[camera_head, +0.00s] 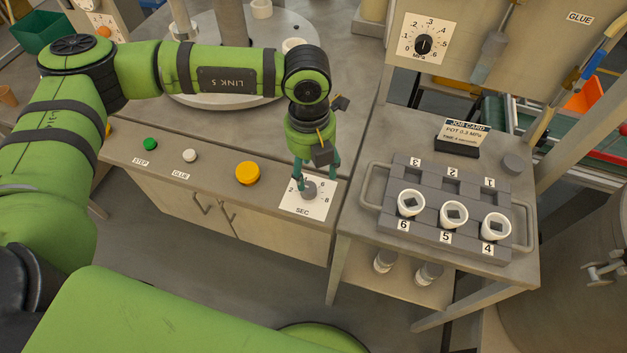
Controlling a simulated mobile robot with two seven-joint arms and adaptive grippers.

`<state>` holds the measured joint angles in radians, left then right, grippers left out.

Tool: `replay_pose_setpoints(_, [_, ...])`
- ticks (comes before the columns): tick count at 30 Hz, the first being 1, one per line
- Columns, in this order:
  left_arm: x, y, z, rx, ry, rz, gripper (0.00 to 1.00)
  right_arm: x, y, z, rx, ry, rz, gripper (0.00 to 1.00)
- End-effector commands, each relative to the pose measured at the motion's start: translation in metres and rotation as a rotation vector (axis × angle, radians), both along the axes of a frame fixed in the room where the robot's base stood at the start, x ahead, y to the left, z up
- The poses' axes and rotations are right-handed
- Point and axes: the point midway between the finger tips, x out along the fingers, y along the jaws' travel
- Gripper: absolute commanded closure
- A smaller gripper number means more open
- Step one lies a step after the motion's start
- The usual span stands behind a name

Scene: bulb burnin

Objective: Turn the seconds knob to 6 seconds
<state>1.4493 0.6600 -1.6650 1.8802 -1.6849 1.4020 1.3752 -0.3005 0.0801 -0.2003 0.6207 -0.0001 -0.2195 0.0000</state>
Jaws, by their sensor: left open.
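The seconds knob (309,190) is a small grey knob on a white dial plate (302,209) marked SEC, at the right end of the low bench front. The numbers 2, 6 and 8 show on the plate; the rest is partly hidden by my gripper. The knob's pointer is too small to read. My left gripper (316,179) comes down from above with its teal fingers apart, one at each side of the knob. I cannot tell whether either finger touches it. My right gripper is not in view.
A yellow button (247,173), white button (189,155) and green button (150,144) lie left of the dial. A grey rack (431,228) with white cups stands on the cart at right. A job card (465,131) and MPa dial (424,44) are behind.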

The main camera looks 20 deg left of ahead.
Motion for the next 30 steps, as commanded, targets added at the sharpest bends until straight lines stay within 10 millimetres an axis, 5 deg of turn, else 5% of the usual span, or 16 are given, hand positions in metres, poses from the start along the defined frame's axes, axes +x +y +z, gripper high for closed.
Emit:
replay_pose_setpoints(3, [0.006, 0.014, -0.002, 0.052, -0.015, 0.022, 0.40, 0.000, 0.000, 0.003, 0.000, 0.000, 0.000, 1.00])
replay_pose_setpoints(16, [0.005, 0.012, -0.059, 0.049, -0.013, 0.018, 0.40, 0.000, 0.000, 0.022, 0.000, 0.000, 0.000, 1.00])
replay_pose_setpoints(27, [0.005, 0.012, -0.069, 0.046, -0.015, 0.017, 0.40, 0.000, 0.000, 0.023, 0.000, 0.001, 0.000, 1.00])
replay_pose_setpoints(30, [0.005, 0.012, -0.069, 0.046, -0.015, 0.017, 0.76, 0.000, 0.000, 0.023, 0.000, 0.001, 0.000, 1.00])
